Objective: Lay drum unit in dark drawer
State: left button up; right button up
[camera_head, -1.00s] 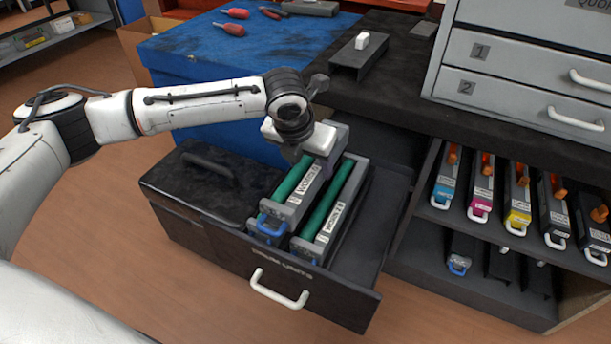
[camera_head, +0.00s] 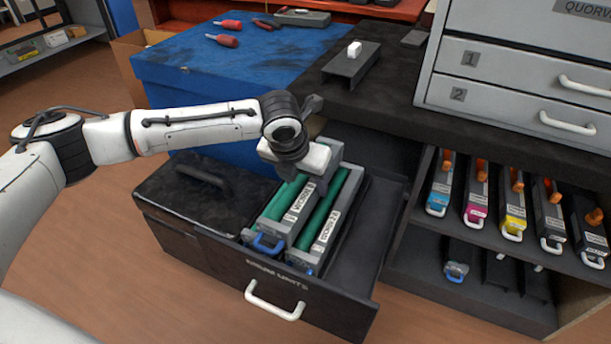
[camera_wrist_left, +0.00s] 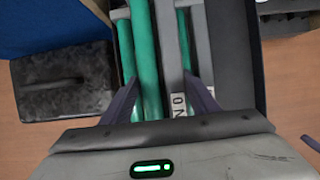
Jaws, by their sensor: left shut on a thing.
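Two long drum units with green rollers, grey bodies and white labels are side by side in the dark drawer (camera_head: 365,285), which is pulled out. My left gripper (camera_head: 293,180) is shut on the left drum unit (camera_head: 272,228), which has a blue handle at its near end. The other drum unit (camera_head: 323,232) lies close to its right. In the left wrist view, the held unit's green roller (camera_wrist_left: 146,60) runs between my fingers (camera_wrist_left: 165,98). Whether the held unit rests on the drawer floor is hidden. My right gripper is out of view.
A dark lid with a handle (camera_head: 195,190) covers the drawer's left part. A bare strip lies right of the drum units. A shelf of toner cartridges (camera_head: 475,195) stands to the right. The dark worktop (camera_head: 385,95) and blue bench (camera_head: 200,75) are behind.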

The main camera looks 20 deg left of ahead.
aim_at(304, 180)
pick_arm(q)
jog(key=o, duration=1.7)
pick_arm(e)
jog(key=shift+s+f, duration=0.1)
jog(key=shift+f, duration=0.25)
pick_arm(q)
jog(key=shift+r, duration=0.1)
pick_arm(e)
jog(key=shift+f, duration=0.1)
pick_arm(q)
jog(key=shift+w+r+b, duration=0.1)
jog(key=shift+r+b, duration=0.15)
jog(key=shift+b, duration=0.35)
jog(key=p+v, duration=0.1)
jog(key=v, duration=0.2)
jog(key=shift+r+p, duration=0.35)
jog(key=shift+r, duration=0.1)
jog(key=shift+p+v, duration=1.5)
jog(key=shift+v, duration=2.85)
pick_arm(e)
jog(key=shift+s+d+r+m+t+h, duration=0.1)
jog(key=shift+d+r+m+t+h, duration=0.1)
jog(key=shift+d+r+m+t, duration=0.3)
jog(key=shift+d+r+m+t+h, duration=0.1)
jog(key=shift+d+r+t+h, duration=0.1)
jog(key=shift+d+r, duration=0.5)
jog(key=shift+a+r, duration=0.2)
